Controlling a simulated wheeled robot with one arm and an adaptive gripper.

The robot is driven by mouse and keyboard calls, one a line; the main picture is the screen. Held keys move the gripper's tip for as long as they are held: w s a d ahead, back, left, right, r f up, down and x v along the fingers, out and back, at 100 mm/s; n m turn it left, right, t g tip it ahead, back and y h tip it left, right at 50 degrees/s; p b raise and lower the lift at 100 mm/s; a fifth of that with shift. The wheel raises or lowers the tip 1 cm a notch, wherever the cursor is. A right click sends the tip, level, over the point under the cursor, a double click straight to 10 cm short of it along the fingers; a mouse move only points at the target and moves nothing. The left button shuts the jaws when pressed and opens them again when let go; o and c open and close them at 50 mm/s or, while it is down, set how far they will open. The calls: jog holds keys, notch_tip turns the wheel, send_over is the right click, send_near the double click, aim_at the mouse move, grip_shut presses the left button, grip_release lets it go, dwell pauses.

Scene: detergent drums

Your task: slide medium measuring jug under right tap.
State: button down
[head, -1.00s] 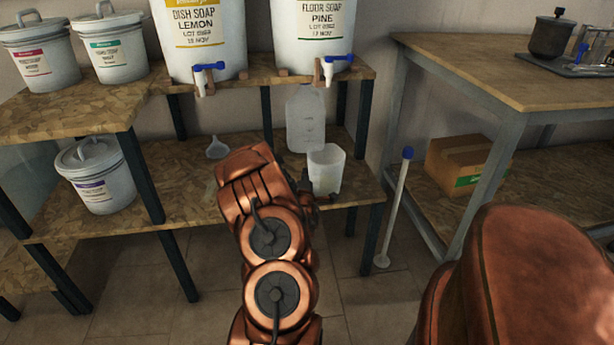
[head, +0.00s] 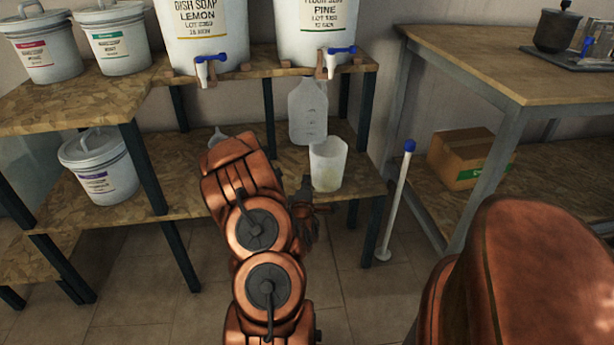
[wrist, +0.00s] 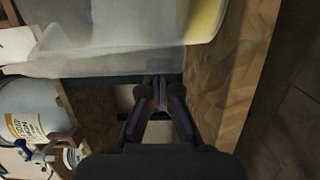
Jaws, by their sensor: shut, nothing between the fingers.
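The measuring jug (head: 327,166), translucent white, stands upright on the lower shelf near its front edge. The right tap (head: 334,60), white with a blue lever, is on the floor soap drum (head: 316,22) above; the jug stands below it in the head view, but exact alignment is unclear. My gripper (head: 306,190) is shut and empty, at the shelf's front edge to the lower left of the jug. In the wrist view, the shut fingers (wrist: 158,90) show just below a large translucent body (wrist: 125,40), likely the jug; contact cannot be told.
A translucent bottle (head: 307,112) stands behind the jug. A funnel (head: 217,137) is partly hidden behind my arm. A shelf leg (head: 372,225) is at the right corner. A white pole with blue top (head: 397,200) stands right of it.

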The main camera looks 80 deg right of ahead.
jog(key=shift+s+a+r+p, duration=0.1)
jog(key=shift+a+p, duration=0.35)
jog(key=shift+p, duration=0.75)
jog(key=shift+s+a+r+p, duration=0.1)
jog(key=shift+a+p, duration=0.3)
jog(key=shift+p, duration=0.8)
jog(key=shift+a+f+p, duration=0.1)
jog(key=shift+a+p, duration=0.05)
jog(key=shift+p, duration=0.15)
